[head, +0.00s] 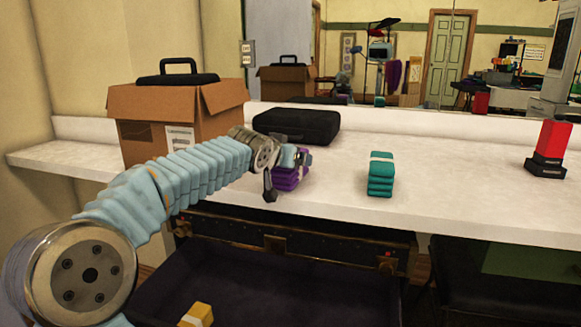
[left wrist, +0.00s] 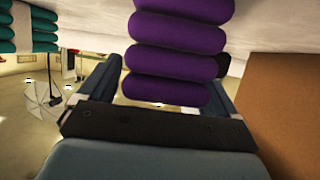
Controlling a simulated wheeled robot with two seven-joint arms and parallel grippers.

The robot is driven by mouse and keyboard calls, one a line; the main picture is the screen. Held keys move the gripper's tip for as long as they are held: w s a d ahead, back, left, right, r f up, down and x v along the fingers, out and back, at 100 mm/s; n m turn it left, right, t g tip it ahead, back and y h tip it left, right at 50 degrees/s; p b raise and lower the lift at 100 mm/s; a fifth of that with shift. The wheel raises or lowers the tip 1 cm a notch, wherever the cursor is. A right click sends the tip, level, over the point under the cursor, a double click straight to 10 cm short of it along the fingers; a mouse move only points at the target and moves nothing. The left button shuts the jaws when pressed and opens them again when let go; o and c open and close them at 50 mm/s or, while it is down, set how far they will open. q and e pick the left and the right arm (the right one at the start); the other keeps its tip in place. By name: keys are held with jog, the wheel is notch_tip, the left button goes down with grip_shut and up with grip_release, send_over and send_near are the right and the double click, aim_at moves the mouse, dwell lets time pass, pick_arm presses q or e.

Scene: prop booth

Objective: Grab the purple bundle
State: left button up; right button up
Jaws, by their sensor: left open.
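The purple bundle (head: 288,181) stands on the white counter, partly hidden in the head view by my left gripper (head: 286,171). In the left wrist view, the purple bundle (left wrist: 178,55) is a stack of rounded purple folds. It shows between the two spread fingers of my left gripper (left wrist: 166,78). The gripper is open, with one finger on each side of the bundle; I cannot tell whether either finger touches it. My right gripper is in neither view.
A teal bundle (head: 380,176) stands to the right on the counter (head: 455,185). A cardboard box (head: 140,140) and black case (head: 297,125) are behind my arm. A red block (head: 552,140) is at far right. Below, an open dark trunk (head: 340,280) holds a yellow bundle (head: 197,315).

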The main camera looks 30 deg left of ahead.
pick_arm(q)
jog(key=shift+c, duration=0.4)
jog(key=c, duration=1)
jog(key=shift+c, duration=0.7)
jog(key=shift+r, duration=0.1)
